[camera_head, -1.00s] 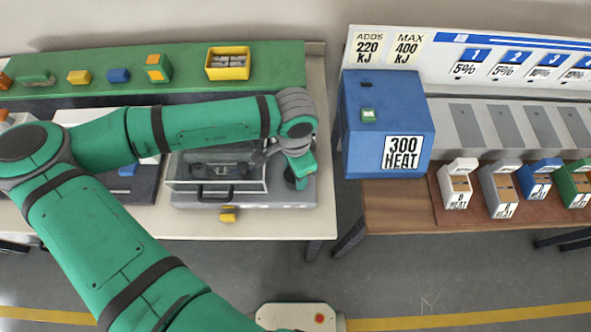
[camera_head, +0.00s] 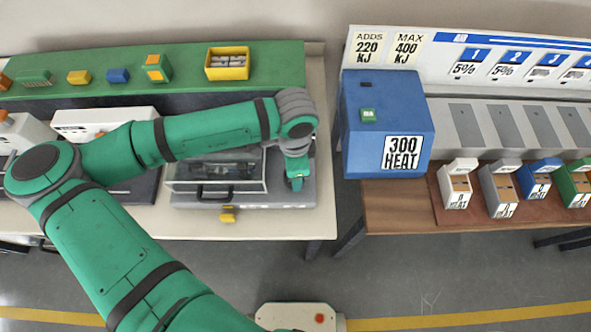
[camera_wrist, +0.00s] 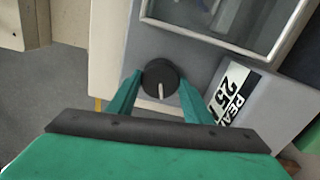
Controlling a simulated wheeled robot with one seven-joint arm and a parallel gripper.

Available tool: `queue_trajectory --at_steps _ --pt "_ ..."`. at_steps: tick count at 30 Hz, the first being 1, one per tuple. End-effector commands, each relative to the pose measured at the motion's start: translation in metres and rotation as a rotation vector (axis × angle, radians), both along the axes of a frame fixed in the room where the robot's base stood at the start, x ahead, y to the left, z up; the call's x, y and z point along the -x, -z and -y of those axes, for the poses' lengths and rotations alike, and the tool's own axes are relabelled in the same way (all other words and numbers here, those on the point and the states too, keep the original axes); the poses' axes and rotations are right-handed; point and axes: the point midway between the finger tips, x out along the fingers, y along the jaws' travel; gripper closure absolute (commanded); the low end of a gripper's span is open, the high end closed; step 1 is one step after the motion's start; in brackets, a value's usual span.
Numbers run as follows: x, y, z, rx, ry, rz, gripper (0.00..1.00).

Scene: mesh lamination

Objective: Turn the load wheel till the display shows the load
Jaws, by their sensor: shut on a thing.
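The load wheel (camera_wrist: 160,78) is a round dark knob with a white pointer line, on the grey top of a test machine. In the wrist view the pointer line aims toward the bottom of the picture. My gripper (camera_wrist: 160,84) has a green finger on each side of the wheel and is shut on it. In the head view my gripper (camera_head: 296,183) is at the right end of the machine (camera_head: 245,200) and hides the wheel. A black-and-white panel (camera_wrist: 232,88) beside the wheel reads "PEA" and "25", partly cut off; I cannot tell if it is the display.
A clear-lidded chamber (camera_head: 190,172) with a dark handle is left of my gripper. A blue "300 HEAT" box (camera_head: 385,110) stands to the right, across a gap. A green shelf (camera_head: 190,65) runs behind.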

Motion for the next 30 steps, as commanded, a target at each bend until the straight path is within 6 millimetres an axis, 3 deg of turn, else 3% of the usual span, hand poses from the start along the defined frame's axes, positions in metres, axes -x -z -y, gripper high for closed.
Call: queue_trajectory --at_steps 2,3,5,17,30 --pt "0.000 0.000 -0.002 -0.005 -0.004 -0.002 0.77" --pt "0.000 0.000 -0.002 -0.005 -0.004 -0.002 0.47" --pt "0.000 0.000 -0.002 -0.004 -0.004 -0.001 0.36" --pt "-0.001 -0.007 0.000 0.000 -0.002 0.002 0.36" --pt "-0.001 -0.081 -0.001 -0.002 -0.002 0.003 0.36"
